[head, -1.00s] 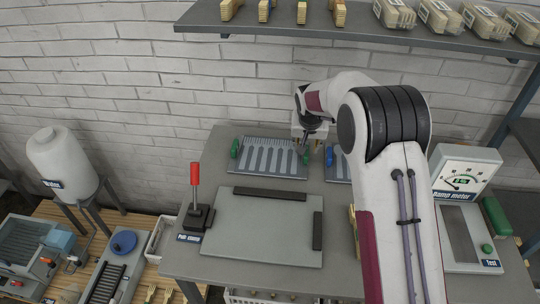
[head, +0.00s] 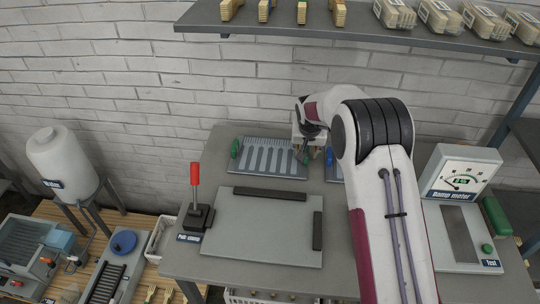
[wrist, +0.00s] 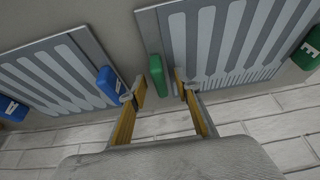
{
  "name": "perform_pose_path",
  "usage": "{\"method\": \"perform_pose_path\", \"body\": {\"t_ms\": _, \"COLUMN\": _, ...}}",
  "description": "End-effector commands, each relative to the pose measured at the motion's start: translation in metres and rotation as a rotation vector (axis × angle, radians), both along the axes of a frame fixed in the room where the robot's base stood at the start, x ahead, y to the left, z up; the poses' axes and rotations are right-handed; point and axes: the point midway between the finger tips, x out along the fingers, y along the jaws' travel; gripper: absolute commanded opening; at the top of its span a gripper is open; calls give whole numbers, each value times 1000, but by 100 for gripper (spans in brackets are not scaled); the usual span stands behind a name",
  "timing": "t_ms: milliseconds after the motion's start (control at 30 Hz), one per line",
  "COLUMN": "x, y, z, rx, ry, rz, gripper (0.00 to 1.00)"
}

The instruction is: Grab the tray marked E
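The tray with green ends (head: 268,158) lies flat on the bench, with pale slots. In the wrist view this grey tray (wrist: 235,40) is at upper right. Its far green handle (wrist: 310,48) bears an E; its near green handle (wrist: 157,76) shows no readable mark. My gripper (wrist: 160,84) is open, its yellow fingers on either side of the near green handle in the picture. Whether they touch it I cannot tell. In the head view my gripper (head: 308,146) is over the tray's right end, partly hiding it.
A second tray (wrist: 55,75) with blue handles, one marked A (wrist: 12,107), lies close beside the left finger. A press plate (head: 262,228) with a red-handled lever (head: 195,190) is in front. The damp meter (head: 460,178) stands at right. A brick wall is close behind.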

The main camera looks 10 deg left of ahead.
Motion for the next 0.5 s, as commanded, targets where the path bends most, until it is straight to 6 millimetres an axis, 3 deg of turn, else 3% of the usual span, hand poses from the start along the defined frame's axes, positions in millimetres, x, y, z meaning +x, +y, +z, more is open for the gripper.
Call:
{"method": "perform_pose_path", "body": {"t_ms": 200, "x": 0, "y": 0, "z": 0, "rx": 0, "ry": 0, "rz": 0, "gripper": 29}}
{"method": "perform_pose_path", "body": {"t_ms": 300, "x": 0, "y": 0, "z": 0, "rx": 0, "ry": 0, "rz": 0, "gripper": 3}}
{"method": "perform_pose_path", "body": {"t_ms": 333, "x": 0, "y": 0, "z": 0, "rx": 0, "ry": 0, "rz": 0, "gripper": 0}}
{"method": "perform_pose_path", "body": {"t_ms": 500, "x": 0, "y": 0, "z": 1, "rx": 1, "ry": -2, "rz": -1, "gripper": 0}}
